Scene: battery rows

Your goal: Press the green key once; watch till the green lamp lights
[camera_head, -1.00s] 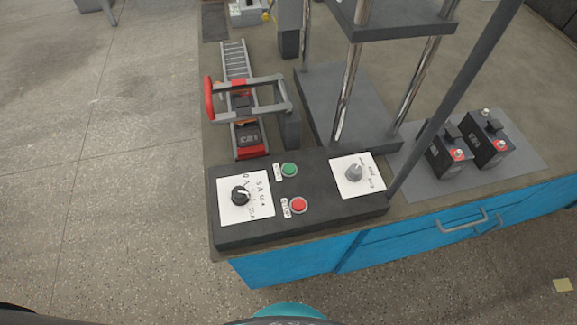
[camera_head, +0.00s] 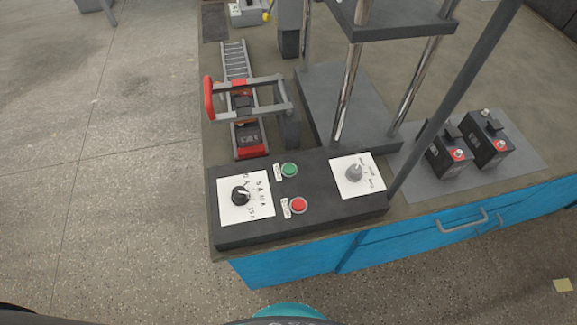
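The green key (camera_head: 289,170) is a small round button on the dark control panel (camera_head: 265,222) at the front of the bench. It stands up from the panel, with a small white label at its left. A red key (camera_head: 299,205) sits just in front of it. I cannot make out a separate green lamp, nor tell whether the green key itself is lit. Neither of my grippers shows in the head view, and nothing touches the panel.
Two dark batteries (camera_head: 449,152) stand on a grey mat (camera_head: 522,150) at right.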

